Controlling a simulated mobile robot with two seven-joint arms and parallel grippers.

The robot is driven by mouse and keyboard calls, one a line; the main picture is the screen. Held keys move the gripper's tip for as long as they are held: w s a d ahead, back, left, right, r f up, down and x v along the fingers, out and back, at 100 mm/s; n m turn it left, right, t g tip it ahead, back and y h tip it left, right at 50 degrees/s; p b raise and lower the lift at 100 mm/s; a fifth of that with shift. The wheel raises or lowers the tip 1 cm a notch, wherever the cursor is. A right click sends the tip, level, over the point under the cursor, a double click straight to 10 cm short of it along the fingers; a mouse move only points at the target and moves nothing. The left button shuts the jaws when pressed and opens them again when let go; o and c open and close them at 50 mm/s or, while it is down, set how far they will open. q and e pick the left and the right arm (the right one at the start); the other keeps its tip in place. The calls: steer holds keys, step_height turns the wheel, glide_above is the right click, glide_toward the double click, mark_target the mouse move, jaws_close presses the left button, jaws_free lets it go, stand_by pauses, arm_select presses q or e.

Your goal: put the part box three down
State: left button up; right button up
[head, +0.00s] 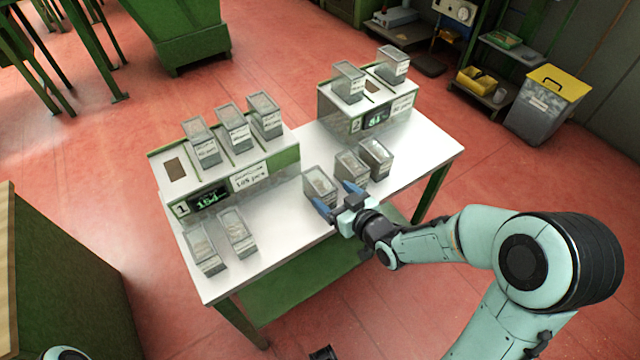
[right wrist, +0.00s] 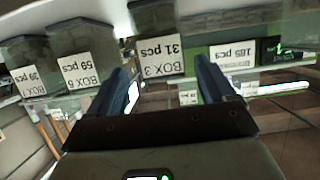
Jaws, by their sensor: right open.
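Box three (head: 319,187) is a clear grey part box with a white label. It stands upright on the white table near its front edge. In the right wrist view, which is upside down, its label reads BOX 3, 31 pcs (right wrist: 158,55). My right gripper (head: 337,198) is open at the front of box three. Its two blue fingers (right wrist: 163,72) show either side of the label, with gaps; whether they reach around the box I cannot tell. My left gripper does not show clearly.
Boxes six (head: 351,168) and seven (head: 376,158) stand close to the right of box three. Two more boxes (head: 237,232) stand front left. Scale one (head: 174,168) and scale two (head: 328,102) carry boxes behind. Bare table (head: 285,222) lies left of box three.

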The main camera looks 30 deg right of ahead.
mark_target(319, 185)
steer(key=b+x, duration=0.1)
steer(key=x, duration=0.2)
steer(key=b+x, duration=0.1)
steer(key=x, duration=0.2)
steer(key=shift+w+a, duration=0.25)
steer(key=shift+w, duration=0.15)
steer(key=shift+r, duration=0.15)
steer(key=c, duration=1.2)
